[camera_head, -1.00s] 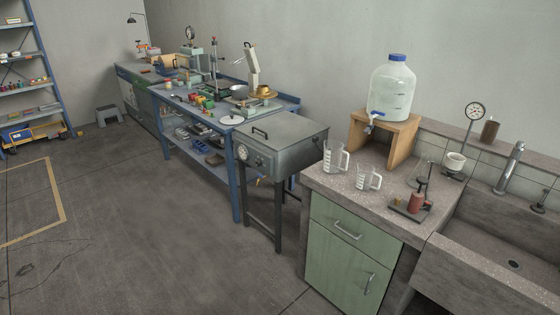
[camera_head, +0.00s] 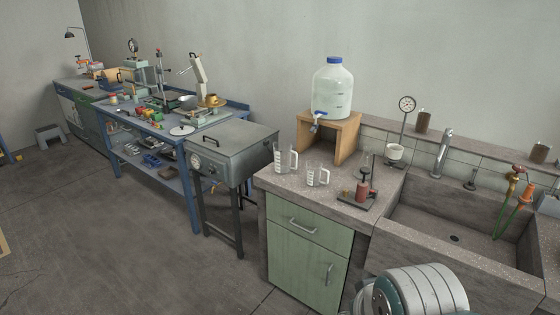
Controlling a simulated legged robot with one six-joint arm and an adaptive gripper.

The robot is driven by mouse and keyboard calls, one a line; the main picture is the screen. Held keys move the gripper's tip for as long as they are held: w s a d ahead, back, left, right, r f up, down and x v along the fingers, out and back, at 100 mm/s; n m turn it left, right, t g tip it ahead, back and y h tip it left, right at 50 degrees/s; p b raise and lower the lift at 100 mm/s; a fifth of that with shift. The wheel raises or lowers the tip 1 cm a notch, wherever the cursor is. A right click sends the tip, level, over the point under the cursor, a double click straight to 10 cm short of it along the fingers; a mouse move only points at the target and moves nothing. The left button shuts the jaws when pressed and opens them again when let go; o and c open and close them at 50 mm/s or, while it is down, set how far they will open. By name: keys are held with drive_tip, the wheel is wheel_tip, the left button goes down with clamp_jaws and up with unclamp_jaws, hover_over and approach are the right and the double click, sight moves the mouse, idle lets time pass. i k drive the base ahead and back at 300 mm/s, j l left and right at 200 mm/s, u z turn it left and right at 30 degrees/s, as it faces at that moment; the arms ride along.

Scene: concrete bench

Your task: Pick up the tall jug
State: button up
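Two clear measuring jugs with handles stand upright near the left front corner of the concrete bench. The tall jug (camera_head: 285,159) is the left one, with its handle on its right side. The shorter jug (camera_head: 317,174) stands close to its right and a little nearer the front edge. Nothing covers either jug. My gripper is not in view; a rounded grey part that seems to be of my own arm shows at the bottom right, well apart from the jugs.
A large water bottle (camera_head: 333,88) with a tap sits on a wooden stand (camera_head: 347,138) behind the jugs. A red device (camera_head: 363,190) stands to their right, before the sink (camera_head: 405,213). A grey lidded box (camera_head: 236,139) on legs is left of the bench (camera_head: 349,213). The floor in front is clear.

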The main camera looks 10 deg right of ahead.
sight(282, 152)
drive_tip(key=i+z, duration=0.1)
drive_tip(key=z, duration=0.25)
drive_tip(key=i+j+z, duration=0.1)
drive_tip(key=z, duration=0.25)
drive_tip(key=i+j+z, duration=0.25)
drive_tip(key=j, duration=0.35)
drive_tip(key=i+j+z, duration=0.15)
drive_tip(key=i+j, duration=0.15)
drive_tip(key=i+j+z, duration=0.15)
drive_tip(key=j, duration=0.25)
drive_tip(key=i+j+z, duration=0.15)
drive_tip(key=j, duration=0.2)
drive_tip(key=i+j, duration=0.1)
drive_tip(key=j, duration=0.25)
drive_tip(key=i+j, duration=0.15)
drive_tip(key=j, duration=0.2)
drive_tip(key=i+j, duration=0.1)
drive_tip(key=j, duration=0.25)
drive_tip(key=i+j, duration=0.15)
drive_tip(key=j, duration=0.2)
drive_tip(key=i+j, duration=0.1)
drive_tip(key=j, duration=0.25)
